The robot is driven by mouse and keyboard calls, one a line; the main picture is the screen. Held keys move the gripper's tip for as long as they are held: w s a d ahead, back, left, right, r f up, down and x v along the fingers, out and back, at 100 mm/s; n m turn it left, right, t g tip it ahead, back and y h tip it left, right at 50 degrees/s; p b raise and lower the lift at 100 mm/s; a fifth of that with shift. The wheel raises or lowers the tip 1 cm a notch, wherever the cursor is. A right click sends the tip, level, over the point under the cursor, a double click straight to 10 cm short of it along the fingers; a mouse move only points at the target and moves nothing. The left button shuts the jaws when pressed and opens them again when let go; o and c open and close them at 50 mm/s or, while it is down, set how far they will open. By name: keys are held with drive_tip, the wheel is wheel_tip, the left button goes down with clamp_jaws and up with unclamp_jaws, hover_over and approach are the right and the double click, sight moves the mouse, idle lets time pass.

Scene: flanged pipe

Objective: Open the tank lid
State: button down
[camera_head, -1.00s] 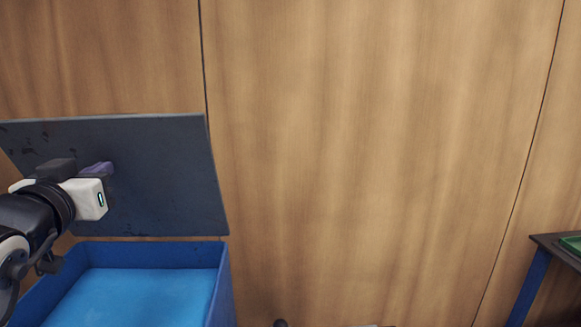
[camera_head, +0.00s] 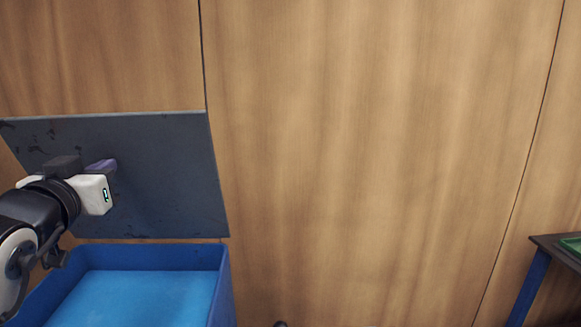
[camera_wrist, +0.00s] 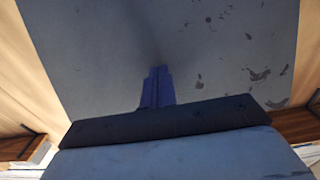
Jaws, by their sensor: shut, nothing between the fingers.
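The blue tank (camera_head: 226,290) stands at the lower left of the head view, with a light blue surface inside it. Its grey lid (camera_head: 180,190) is raised steeply above the tank's back edge, in front of the wooden wall. The lid (camera_wrist: 210,45) also fills much of the wrist view, with dark scuffs on it. My gripper (camera_head: 103,165) is in front of the lid's inner face, left of its middle. Its fingers (camera_wrist: 157,76) are together and empty, pointing at the lid. I cannot tell whether the tips touch it.
A wooden panel wall (camera_head: 380,150) stands behind the tank. At the right edge is a dark-topped table (camera_head: 560,247) with blue legs and a green item (camera_head: 572,243) on it. A small dark object (camera_head: 280,324) is cut off at the bottom edge.

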drive_tip(key=s+f+b, duration=0.1)
drive_tip(key=s+b, duration=0.1)
drive_tip(key=s, duration=0.7)
drive_tip(key=shift+s+d+f, duration=0.2)
drive_tip(key=shift+d+f, duration=0.1)
idle(0.3)
drive_tip(key=shift+s+f, duration=0.1)
